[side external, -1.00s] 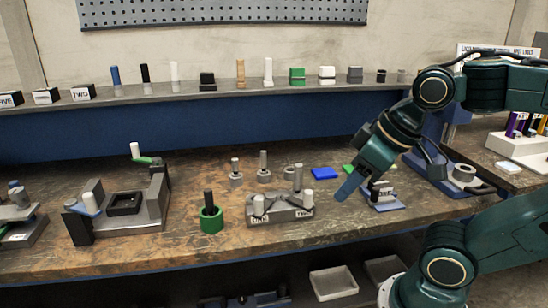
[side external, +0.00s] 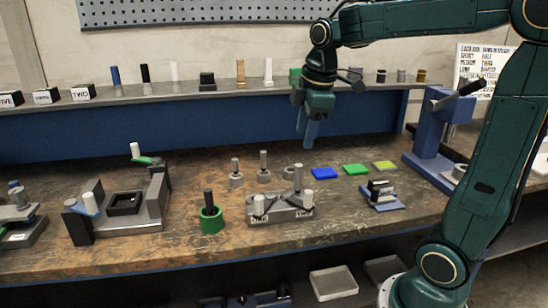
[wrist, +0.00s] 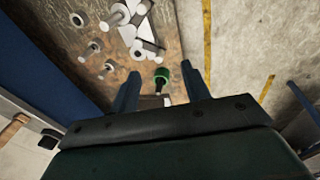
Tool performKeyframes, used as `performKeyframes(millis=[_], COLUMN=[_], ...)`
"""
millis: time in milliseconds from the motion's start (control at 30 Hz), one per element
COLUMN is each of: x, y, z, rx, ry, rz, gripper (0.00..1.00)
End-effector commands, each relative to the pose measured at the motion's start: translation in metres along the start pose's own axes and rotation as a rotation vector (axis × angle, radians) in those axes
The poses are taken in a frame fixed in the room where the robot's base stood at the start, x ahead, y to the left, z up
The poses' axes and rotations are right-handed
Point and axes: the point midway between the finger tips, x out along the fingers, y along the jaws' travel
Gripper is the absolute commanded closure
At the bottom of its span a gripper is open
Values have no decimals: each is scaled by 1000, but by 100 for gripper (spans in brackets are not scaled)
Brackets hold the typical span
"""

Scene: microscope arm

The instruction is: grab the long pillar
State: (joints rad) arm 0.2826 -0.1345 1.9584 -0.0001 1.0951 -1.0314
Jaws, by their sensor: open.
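My gripper (side external: 309,142) points down above the back of the bench, near the blue wall. In the wrist view its two fingers (wrist: 163,82) are apart with nothing held between them. Several upright pillars stand on the bench: a grey pillar (side external: 298,177) at the grey double block, two thin grey pillars (side external: 263,159) (side external: 235,165) in round bases, and a black pillar (side external: 208,198) in a green cup (side external: 212,222). Which one is the long pillar I cannot tell for certain. My gripper is apart from all of them.
Blue (side external: 325,173), green (side external: 355,169) and yellow (side external: 385,165) pads lie right of the pillars. A blue press (side external: 425,140) stands at the right. A grey clamp fixture (side external: 145,210) stands at the left. The back shelf (side external: 215,94) holds several upright pieces.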

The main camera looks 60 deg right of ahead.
Motion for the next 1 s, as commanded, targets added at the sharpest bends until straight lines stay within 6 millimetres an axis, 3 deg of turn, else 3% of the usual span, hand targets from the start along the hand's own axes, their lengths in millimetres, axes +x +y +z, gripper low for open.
performKeyframes(millis=[400,600,800,1000], x=[47,72,84,86], y=[96,129,144,146], z=[15,30,38,39], rx=[-378,-532,-611,-624], ry=[-60,-59,-52,-51], rz=[-130,-189,-217,-221], gripper=[53,53,53,53])
